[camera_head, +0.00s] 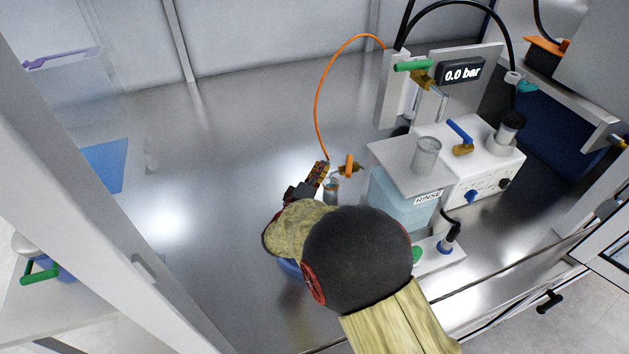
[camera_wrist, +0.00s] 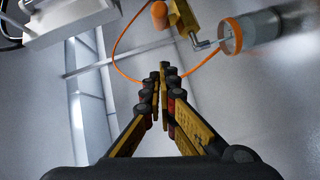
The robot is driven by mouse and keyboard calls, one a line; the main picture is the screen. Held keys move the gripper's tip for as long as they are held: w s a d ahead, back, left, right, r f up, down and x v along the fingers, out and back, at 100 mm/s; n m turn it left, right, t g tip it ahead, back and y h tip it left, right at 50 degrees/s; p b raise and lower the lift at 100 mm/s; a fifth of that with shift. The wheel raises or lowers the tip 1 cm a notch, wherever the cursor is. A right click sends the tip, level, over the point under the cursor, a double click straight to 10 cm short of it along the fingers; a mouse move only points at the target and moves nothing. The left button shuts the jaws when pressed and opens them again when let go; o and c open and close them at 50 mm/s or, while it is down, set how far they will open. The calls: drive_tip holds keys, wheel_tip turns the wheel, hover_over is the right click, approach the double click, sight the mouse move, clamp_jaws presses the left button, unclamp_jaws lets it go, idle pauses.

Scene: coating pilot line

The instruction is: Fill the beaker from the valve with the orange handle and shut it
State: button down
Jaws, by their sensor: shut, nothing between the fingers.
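The valve with the orange handle (camera_head: 349,165) stands over the metal worktop, left of the rinse container. In the wrist view its orange handle (camera_wrist: 160,13) and brass body (camera_wrist: 181,18) show at the top. A small clear beaker (camera_head: 330,190) with an orange band is at the valve's spout; the wrist view shows this beaker (camera_wrist: 250,30) at the top right, the bent spout reaching to its mouth. I cannot tell its liquid level. My gripper (camera_head: 323,168) is shut and empty, close to the left of the valve and beaker; its fingertips (camera_wrist: 160,72) are apart from both.
A rinse container (camera_head: 395,205) carries another clear beaker (camera_head: 427,153) on its lid. Behind are a green-handled valve (camera_head: 413,66), a blue-handled valve (camera_head: 460,132) and a display (camera_head: 461,74) reading 0.0 bar. An orange tube (camera_head: 317,100) arches beside my gripper. The worktop's left is mostly clear.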

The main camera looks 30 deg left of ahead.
sight(348, 175)
drive_tip(key=w+d, duration=0.1)
drive_tip(key=w+d+f, duration=0.1)
drive_tip(key=d, duration=0.1)
drive_tip(key=shift+w+d, duration=0.1)
drive_tip(key=shift+d, duration=0.1)
drive_tip(key=shift+d+f+b, duration=0.15)
drive_tip(key=shift+d+b, duration=0.45)
drive_tip(key=shift+b, duration=0.95)
drive_tip(key=shift+w+d+b, duration=0.15)
drive_tip(key=shift+d+b, duration=0.6)
drive_tip(key=shift+b, duration=0.8)
drive_tip(key=shift+w+d+b, duration=0.15)
drive_tip(key=shift+d+b, duration=0.6)
drive_tip(key=shift+b, duration=0.8)
